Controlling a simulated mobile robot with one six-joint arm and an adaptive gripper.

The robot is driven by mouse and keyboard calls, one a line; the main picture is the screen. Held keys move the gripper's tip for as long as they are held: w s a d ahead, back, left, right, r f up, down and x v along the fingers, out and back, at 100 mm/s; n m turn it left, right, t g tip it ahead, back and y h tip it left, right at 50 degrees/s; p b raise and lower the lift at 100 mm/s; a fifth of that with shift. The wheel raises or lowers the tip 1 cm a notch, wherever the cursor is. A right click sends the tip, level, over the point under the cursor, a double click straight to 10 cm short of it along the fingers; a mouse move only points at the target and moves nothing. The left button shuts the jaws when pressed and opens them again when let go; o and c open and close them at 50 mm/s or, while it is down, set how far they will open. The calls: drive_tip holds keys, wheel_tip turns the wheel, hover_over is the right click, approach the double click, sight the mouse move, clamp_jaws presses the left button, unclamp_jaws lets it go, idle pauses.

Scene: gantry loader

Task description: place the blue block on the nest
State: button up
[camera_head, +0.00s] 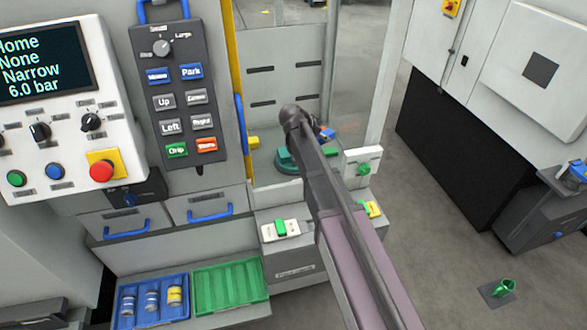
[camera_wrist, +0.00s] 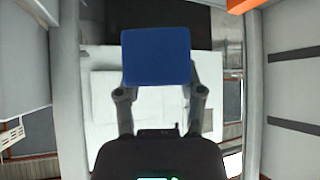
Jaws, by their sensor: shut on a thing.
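The blue block (camera_wrist: 156,57) fills the upper middle of the wrist view. My gripper (camera_wrist: 158,88) is shut on it, with one finger on each side, and the block hides the fingertips. In the head view my gripper is mostly hidden by my own arm. A small blue patch (camera_head: 327,134) shows just right of the arm's far end; I cannot tell if it is the block. A round dark green piece (camera_head: 284,160) sits low beside the arm in the machine bay. I cannot tell which part is the nest.
A control panel (camera_head: 50,130) and button pendant (camera_head: 181,130) stand at the left. Below are a blue tray (camera_head: 150,318) with several cylinders and an empty green tray (camera_head: 230,287). A white box with a green knob (camera_head: 363,169) is right of the arm.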

drive_tip(key=shift+s+f+b, duration=0.1)
drive_tip(key=shift+f+b, duration=2.15)
drive_tip(key=shift+f, duration=0.15)
drive_tip(key=shift+f, duration=0.1)
wheel_tip(320, 180, down, 6)
drive_tip(key=b, duration=0.6)
drive_tip(key=shift+f, duration=0.15)
drive_tip(key=shift+f+b, duration=1.75)
drive_tip(key=shift+b, duration=0.25)
drive_tip(key=shift+f, duration=0.2)
drive_tip(key=o, duration=0.9)
drive_tip(key=shift+r, duration=0.1)
drive_tip(key=shift+r, duration=0.15)
